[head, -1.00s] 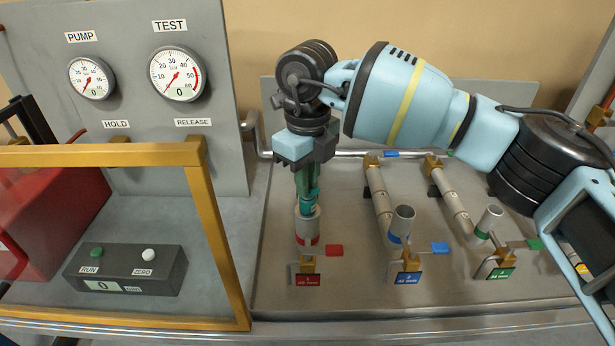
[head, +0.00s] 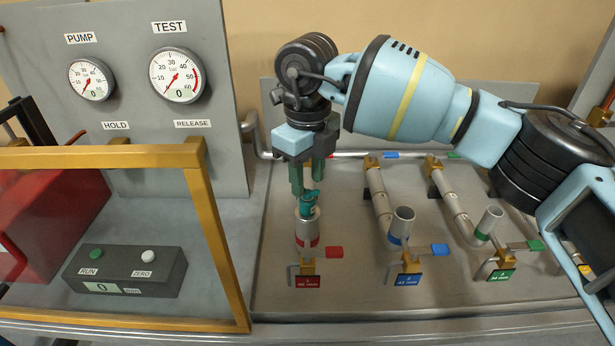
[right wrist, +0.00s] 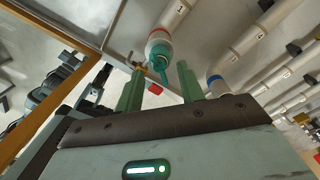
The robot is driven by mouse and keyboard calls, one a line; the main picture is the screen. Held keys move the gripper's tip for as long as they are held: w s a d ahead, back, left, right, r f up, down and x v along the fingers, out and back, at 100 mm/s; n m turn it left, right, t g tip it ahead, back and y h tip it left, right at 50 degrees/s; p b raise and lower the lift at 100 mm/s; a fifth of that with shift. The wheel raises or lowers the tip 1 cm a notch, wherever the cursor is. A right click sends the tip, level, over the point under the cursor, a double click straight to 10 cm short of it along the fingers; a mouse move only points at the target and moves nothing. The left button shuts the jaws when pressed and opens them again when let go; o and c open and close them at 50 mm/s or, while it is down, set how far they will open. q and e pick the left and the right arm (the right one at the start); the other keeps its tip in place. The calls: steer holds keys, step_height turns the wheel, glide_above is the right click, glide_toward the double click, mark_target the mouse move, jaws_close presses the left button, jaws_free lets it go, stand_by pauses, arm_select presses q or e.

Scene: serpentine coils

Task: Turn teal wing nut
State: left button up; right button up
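The teal wing nut (head: 308,204) sits on the open top of the grey pipe with a red band (head: 307,228). In the right wrist view, the teal wing nut (right wrist: 156,62) shows beyond and between the fingers, at the mouth of the pipe marked 1 (right wrist: 160,37). My right gripper (head: 306,188) points down just above the nut, its green fingers apart and nothing held between them. In the right wrist view, the two fingertips of my right gripper (right wrist: 160,67) stand clearly apart. My left gripper is not in view.
Pipes with a blue band (head: 402,222) and a green band (head: 486,224) stand to the right. A red tag (head: 334,251) lies beside the first pipe. A yellow-framed guard (head: 215,230) and a gauge panel (head: 130,150) are to the left.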

mark_target(307, 185)
step_height(307, 185, up, 6)
steer(key=shift+r, duration=0.1)
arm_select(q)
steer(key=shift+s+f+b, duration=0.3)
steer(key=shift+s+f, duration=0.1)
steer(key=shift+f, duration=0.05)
arm_select(e)
steer(key=shift+r, duration=0.35)
steer(key=shift+o, duration=0.4)
